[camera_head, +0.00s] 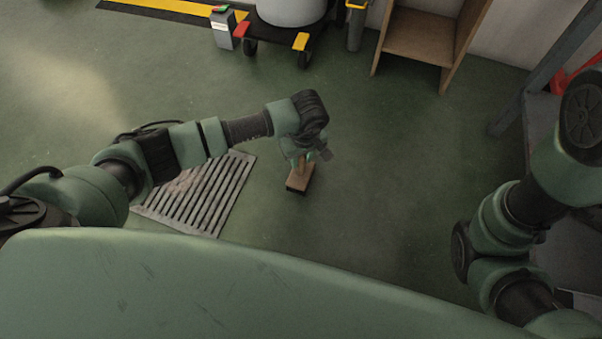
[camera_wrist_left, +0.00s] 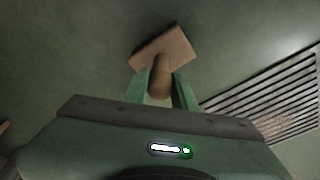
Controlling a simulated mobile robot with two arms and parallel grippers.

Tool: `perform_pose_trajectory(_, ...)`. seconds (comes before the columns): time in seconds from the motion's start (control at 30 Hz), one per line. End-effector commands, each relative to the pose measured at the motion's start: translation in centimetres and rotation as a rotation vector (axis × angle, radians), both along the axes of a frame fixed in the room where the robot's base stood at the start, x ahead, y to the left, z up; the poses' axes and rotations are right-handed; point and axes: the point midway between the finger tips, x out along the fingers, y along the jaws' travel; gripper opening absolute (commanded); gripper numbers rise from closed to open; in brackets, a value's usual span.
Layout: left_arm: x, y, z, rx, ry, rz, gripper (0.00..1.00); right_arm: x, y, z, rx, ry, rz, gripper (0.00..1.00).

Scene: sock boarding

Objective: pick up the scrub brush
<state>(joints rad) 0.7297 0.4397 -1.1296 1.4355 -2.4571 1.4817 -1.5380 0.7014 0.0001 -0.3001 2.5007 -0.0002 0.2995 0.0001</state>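The scrub brush has a flat, tan wooden block (camera_head: 300,180) with a dark underside and a stubby upright handle. It is on or just above the green floor, right of the metal grate; I cannot tell whether it touches the floor. My left gripper (camera_head: 308,158) reaches down over it from above. In the left wrist view, the brush block (camera_wrist_left: 172,48) lies past the fingertips, and the round handle stands between the two green fingers (camera_wrist_left: 161,85), which are close against both sides. My right gripper is out of view; only the right arm shows.
A slatted metal grate (camera_head: 200,196) lies left of the brush. A wheeled dolly with a white drum (camera_head: 291,10) and a wooden shelf (camera_head: 418,38) stand at the back. A grey metal frame (camera_head: 535,68) is at the right. The floor around the brush is clear.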

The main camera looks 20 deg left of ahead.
Motion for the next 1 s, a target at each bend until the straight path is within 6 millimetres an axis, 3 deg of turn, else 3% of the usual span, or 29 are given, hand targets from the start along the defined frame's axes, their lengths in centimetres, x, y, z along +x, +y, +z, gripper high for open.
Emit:
perform_pose_trajectory(0.03, -0.01, -0.02, -0.01, 0.0, 0.0, 0.0, 0.07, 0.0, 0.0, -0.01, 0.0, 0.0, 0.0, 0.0)
perform_pose_trajectory(0.07, -0.01, -0.02, -0.01, 0.0, 0.0, 0.0, 0.0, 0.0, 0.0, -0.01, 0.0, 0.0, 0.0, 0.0)
perform_pose_trajectory(1.0, -0.04, -0.02, -0.04, -0.001, 0.001, 0.0, 0.0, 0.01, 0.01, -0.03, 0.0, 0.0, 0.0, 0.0)
